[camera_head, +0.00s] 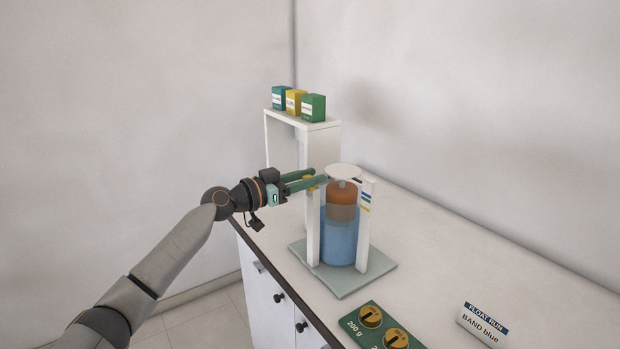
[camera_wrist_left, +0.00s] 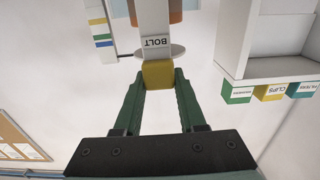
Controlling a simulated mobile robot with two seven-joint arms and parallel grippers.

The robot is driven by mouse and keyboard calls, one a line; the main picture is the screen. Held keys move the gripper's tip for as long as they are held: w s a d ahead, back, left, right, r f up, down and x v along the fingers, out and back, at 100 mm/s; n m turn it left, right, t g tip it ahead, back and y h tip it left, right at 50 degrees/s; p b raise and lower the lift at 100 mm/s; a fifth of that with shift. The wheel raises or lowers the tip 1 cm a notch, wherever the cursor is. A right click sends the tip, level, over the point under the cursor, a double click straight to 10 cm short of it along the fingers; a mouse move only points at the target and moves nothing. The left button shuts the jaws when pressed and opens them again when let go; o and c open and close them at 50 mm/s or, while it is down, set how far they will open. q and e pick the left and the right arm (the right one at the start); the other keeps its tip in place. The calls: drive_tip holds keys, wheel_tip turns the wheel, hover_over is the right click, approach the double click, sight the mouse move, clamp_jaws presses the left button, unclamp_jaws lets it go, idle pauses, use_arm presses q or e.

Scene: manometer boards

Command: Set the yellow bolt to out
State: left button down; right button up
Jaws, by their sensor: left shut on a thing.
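The yellow bolt (camera_wrist_left: 158,74) sits between the fingertips of my left gripper (camera_wrist_left: 158,82), which is shut on it. In the wrist view the bolt is at a white post with a label reading BOLT (camera_wrist_left: 157,42). In the head view my left gripper (camera_head: 318,178) reaches in from the left to the near post (camera_head: 313,230) of the float stand; only a little yellow shows there. An orange-brown float (camera_head: 341,192) stands in a blue cylinder (camera_head: 341,238) between the posts. How far the bolt is in or out is hard to tell. My right gripper is not in view.
The stand's grey base plate (camera_head: 345,282) rests on a white counter. A white shelf (camera_head: 318,126) behind carries three small boxes. A green tray (camera_head: 362,333) with brass weights and a FLOAT RUN card (camera_head: 482,325) reading BAND blue are in front. The counter to the right is clear.

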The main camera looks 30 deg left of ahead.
use_arm(q)
drive_tip(key=b+v, duration=0.2)
drive_tip(key=shift+s+a, duration=0.1)
drive_tip(key=shift+s, duration=0.1)
drive_tip(key=c, duration=0.8)
unclamp_jaws()
drive_tip(key=shift+s, duration=0.1)
drive_tip(key=shift+c, duration=0.2)
drive_tip(key=shift+o, duration=0.8)
drive_tip(key=shift+s+a, duration=0.15)
drive_tip(key=shift+o, duration=1)
